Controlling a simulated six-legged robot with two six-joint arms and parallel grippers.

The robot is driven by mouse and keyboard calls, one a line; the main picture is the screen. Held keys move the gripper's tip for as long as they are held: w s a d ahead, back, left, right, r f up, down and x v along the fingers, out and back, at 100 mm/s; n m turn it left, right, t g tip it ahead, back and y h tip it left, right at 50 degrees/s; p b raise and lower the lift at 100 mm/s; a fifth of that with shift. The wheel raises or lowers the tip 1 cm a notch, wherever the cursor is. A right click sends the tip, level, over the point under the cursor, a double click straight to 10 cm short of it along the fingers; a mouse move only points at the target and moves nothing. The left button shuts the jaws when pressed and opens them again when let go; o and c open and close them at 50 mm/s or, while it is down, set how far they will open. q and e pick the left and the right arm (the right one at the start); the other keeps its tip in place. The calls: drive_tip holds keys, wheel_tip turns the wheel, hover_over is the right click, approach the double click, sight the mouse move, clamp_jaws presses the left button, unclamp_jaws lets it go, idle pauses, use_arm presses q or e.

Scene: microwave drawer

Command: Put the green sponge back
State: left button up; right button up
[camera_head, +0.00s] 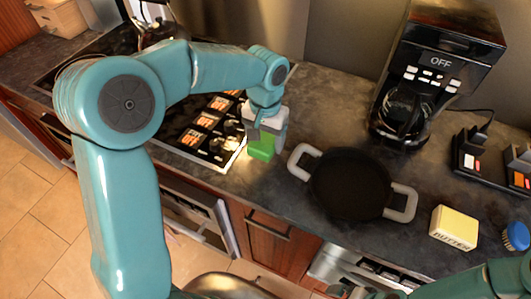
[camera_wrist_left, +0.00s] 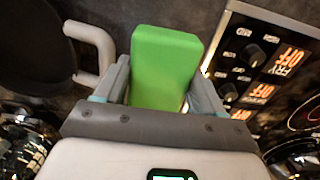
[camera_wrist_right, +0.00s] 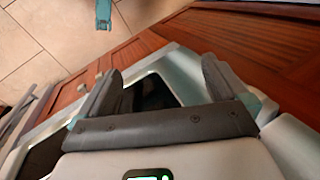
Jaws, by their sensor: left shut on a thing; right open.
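The green sponge (camera_head: 261,149) is a bright green block over the counter, between the stove's control panel and the black pan. My left gripper (camera_head: 266,125) reaches down from above and is shut on it. In the left wrist view the sponge (camera_wrist_left: 164,68) sits between the two fingers of my left gripper (camera_wrist_left: 163,85) and sticks out past them. I cannot tell whether the sponge touches the counter. In the right wrist view my right gripper (camera_wrist_right: 160,80) is open, its fingers apart, low in front of wooden cabinet fronts.
A black pan (camera_head: 350,184) with grey handles stands right of the sponge. A coffee maker (camera_head: 437,75) stands behind it. A butter box (camera_head: 454,228), a blue round brush (camera_head: 517,236) and dark holders (camera_head: 488,157) are at right. The stove controls (camera_head: 205,125) are left.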

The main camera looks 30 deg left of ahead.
use_arm(q)
drive_tip(key=shift+s+a+f, duration=0.1)
drive_tip(key=shift+s+f, duration=0.05)
drive_tip(key=shift+f, duration=0.7)
wheel_tip(320, 180, down, 6)
drive_tip(key=shift+r, duration=0.25)
drive_tip(key=shift+f, duration=0.2)
drive_tip(key=o, duration=1.5)
drive_tip(key=shift+r, duration=0.1)
drive_tip(key=shift+w, duration=0.2)
